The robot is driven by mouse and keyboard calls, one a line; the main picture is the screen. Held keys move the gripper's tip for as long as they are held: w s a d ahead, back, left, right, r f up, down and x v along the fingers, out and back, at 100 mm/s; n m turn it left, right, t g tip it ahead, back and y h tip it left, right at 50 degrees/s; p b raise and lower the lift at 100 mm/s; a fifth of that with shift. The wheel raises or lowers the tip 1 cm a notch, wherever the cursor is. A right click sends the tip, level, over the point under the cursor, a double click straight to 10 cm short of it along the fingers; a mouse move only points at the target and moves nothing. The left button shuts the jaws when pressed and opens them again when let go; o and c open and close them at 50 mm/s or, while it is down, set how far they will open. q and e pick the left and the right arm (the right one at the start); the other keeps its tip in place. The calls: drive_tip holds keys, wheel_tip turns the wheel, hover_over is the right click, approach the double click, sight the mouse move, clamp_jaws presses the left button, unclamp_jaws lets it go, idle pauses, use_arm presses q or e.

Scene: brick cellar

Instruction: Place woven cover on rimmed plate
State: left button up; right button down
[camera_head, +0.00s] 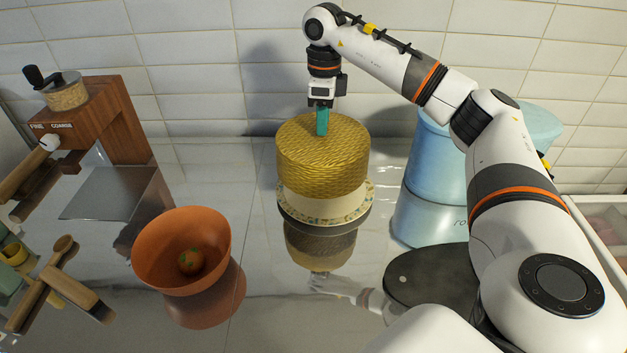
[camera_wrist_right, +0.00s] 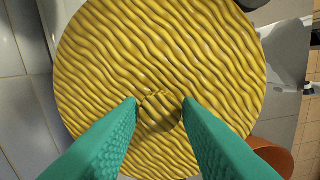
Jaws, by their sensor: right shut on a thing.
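The woven cover (camera_head: 322,160) is a yellow, round, basket-textured lid with a small knob on top. It is over the rimmed plate (camera_head: 354,209), whose pale patterned rim shows below it. Whether the cover touches the plate or sits just above it I cannot tell. My right gripper (camera_head: 322,130) comes down from above with teal fingers on the knob. In the right wrist view the fingers (camera_wrist_right: 160,108) are at both sides of the knob, and the cover (camera_wrist_right: 200,60) fills most of the picture. My left gripper is not in view.
A terracotta bowl (camera_head: 160,246) with a small orange-red item stands at front left. A wooden grinder (camera_head: 115,120) and wooden utensils (camera_head: 65,285) are at the left. A blue container (camera_head: 425,160) stands right of the plate, partly behind my arm. The tiled wall is close behind.

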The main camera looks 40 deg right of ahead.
drive_tip(key=shift+w+d+r+m, duration=0.3)
drive_tip(key=shift+w+d+m, duration=0.1)
drive_tip(key=shift+d+m, duration=0.35)
drive_tip(key=shift+w+d+m, duration=0.15)
drive_tip(key=shift+m, duration=0.3)
drive_tip(key=f, duration=0.5)
drive_tip(key=shift+d+p, duration=0.2)
drive_tip(key=shift+p, duration=0.15)
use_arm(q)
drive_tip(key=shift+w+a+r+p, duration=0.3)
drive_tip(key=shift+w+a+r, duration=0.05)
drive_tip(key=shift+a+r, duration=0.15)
use_arm(e)
wheel_tip(320, 180, down, 4)
drive_tip(key=shift+f, duration=0.25)
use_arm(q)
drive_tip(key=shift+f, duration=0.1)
